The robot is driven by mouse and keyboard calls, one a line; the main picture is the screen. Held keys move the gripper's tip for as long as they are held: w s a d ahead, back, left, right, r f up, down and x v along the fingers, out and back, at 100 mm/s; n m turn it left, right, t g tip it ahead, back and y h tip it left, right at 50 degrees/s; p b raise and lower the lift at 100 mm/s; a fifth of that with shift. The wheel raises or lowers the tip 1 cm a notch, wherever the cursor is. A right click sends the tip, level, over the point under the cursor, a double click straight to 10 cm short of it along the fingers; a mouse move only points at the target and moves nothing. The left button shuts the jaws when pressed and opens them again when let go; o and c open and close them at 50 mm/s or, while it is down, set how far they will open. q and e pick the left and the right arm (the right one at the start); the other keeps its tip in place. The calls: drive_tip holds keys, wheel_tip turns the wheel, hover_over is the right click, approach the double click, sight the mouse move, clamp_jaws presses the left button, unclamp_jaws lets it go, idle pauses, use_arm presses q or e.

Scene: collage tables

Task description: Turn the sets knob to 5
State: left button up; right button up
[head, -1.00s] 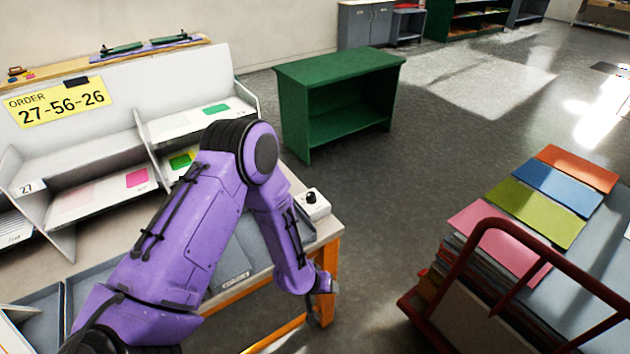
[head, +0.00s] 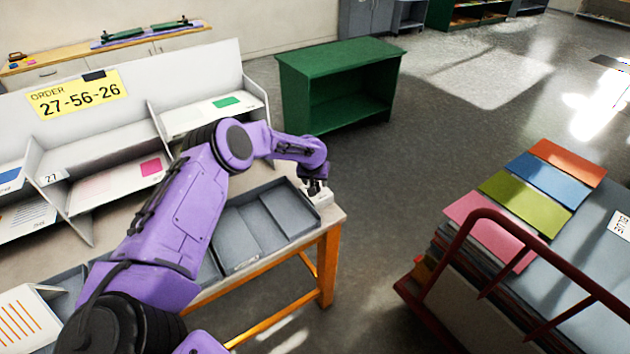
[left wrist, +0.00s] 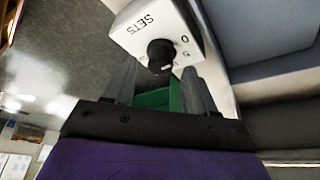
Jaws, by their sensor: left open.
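The sets knob is a black round dial (left wrist: 161,55) on a white box marked SETS (left wrist: 140,24), with a 0 and other small marks beside the dial. In the head view the white box (head: 322,199) sits at the table's far right corner, partly hidden by my gripper. My left gripper (head: 315,188) is over the box. In the left wrist view its two fingers (left wrist: 160,85) are apart, with the knob just beyond and between their tips. I cannot tell whether they touch it. The pointer's exact setting is too small to read. My right gripper is not in view.
A grey divided tray (head: 262,222) lies beside the box on the table (head: 333,214). A sorting rack with an order sign (head: 75,95) stands behind. A green shelf (head: 338,88) is on the floor beyond, and a red cart (head: 470,225) with coloured sheets is at right.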

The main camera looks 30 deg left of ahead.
use_arm(q)
drive_tip(key=shift+w+f, duration=0.25)
drive_tip(key=shift+f, duration=0.4)
drive_tip(key=shift+a, duration=0.1)
drive_tip(key=shift+s+r, duration=0.1)
drive_tip(key=shift+s, duration=0.05)
drive_tip(key=shift+c, duration=0.3)
clamp_jaws()
drive_tip(key=c, duration=1)
unclamp_jaws()
drive_tip(key=c, duration=1)
unclamp_jaws()
